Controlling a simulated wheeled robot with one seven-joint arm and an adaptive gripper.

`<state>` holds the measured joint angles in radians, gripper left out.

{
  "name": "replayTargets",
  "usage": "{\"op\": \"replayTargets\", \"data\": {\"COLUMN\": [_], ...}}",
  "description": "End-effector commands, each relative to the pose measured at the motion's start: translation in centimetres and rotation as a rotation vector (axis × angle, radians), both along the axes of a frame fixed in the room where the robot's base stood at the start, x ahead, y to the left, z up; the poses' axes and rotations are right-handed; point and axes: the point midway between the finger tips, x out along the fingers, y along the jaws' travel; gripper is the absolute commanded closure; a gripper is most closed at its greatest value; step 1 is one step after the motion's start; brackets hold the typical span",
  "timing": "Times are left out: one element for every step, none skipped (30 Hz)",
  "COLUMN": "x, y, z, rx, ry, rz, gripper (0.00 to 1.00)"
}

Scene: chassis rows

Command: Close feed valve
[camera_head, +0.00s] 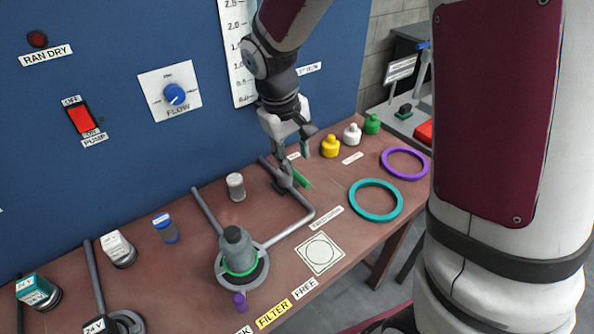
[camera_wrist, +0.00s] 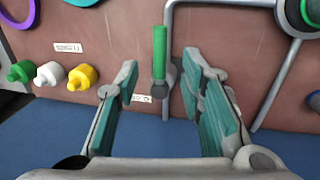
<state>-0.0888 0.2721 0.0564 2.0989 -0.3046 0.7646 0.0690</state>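The feed valve (camera_head: 286,181) is a small grey body on a grey pipe at the back of the bench. Its green lever (camera_head: 303,178) runs roughly along the pipe. In the wrist view the green lever (camera_wrist: 159,52) stands ahead, between the two fingertips in the picture, with free space on both sides. My gripper (camera_head: 296,154) is open and empty, pointing down just over the valve; it also shows in the wrist view (camera_wrist: 160,72) with teal finger pads wide apart. Contact with the lever is not visible. In the head view the fingers partly hide the valve.
The pipe (camera_head: 296,228) bends toward a grey vessel (camera_head: 238,250) with a green ring. Teal (camera_head: 375,201) and purple (camera_head: 405,163) rings lie on the bench. The blue panel (camera_head: 200,130) rises close behind.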

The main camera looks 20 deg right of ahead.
Motion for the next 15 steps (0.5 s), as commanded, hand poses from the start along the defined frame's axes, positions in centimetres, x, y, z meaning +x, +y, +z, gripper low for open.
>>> {"op": "replayTargets", "data": {"x": [0.0, 0.0, 0.1, 0.1, 0.1, 0.1, 0.2, 0.2, 0.3, 0.3, 0.3, 0.3, 0.3, 0.3, 0.3], "y": [-0.2, -0.4, -0.5, -0.6, -0.7, -0.8, -0.9, -0.9, -1.0, -1.1, -1.1, -1.1, -1.2, -1.2, -1.2], "z": [-1.2, -1.7, -2.4, -3.0, -3.4, -4.0, -4.4, -4.7, -5.1, -5.4, -5.6, -5.9, -6.0, -6.2, -6.3], "rx": [-0.001, -0.001, -0.001, -0.001, 0.000, 0.000, -0.001, -0.001, -0.001, -0.001, 0.000, 0.000, 0.000, 0.000, 0.000], "ry": [0.005, 0.005, 0.004, 0.005, 0.004, 0.004, 0.003, 0.003, 0.003, 0.002, 0.001, 0.001, 0.001, 0.001, 0.001], "rz": [0.000, 0.000, 0.000, 0.000, -0.001, -0.001, -0.001, -0.001, -0.001, 0.000, 0.000, 0.000, 0.000, 0.001, 0.001], "gripper": [0.65, 0.65, 0.65, 0.65, 0.65, 0.65, 0.65, 0.65, 0.65, 0.65, 0.65, 0.65, 0.65, 0.65, 0.65]}}
